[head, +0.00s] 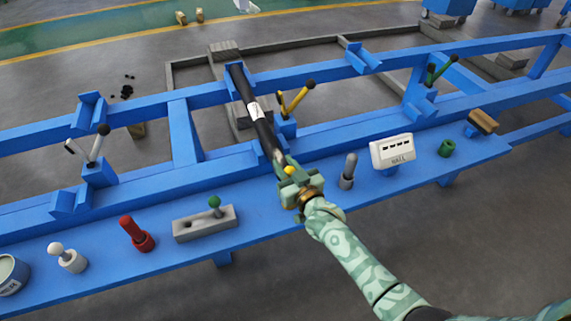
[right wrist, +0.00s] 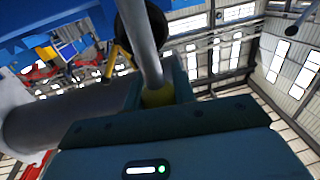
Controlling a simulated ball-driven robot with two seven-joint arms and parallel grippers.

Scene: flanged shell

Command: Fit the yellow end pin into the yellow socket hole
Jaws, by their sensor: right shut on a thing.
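My right gripper (head: 292,178) is shut on the yellow end pin (head: 289,170), of which only a small rounded yellow part shows in the head view. In the right wrist view, a yellow part (right wrist: 157,96) sits between the jaws, with a grey rod (right wrist: 146,45) running up from it. The gripper is at the near end of a dark tube (head: 262,128) with a white band. I cannot tell whether pin and tube touch. I cannot make out the yellow socket hole. My left gripper is out of view.
The dark tube slopes across the blue frame (head: 330,77), beside a yellow clamp with black-tipped levers (head: 296,99). On the blue bench stand a red pin (head: 133,232), a grey block (head: 205,224) with a green knob, a grey pin (head: 348,171), a white box (head: 392,152) and a green socket (head: 446,148).

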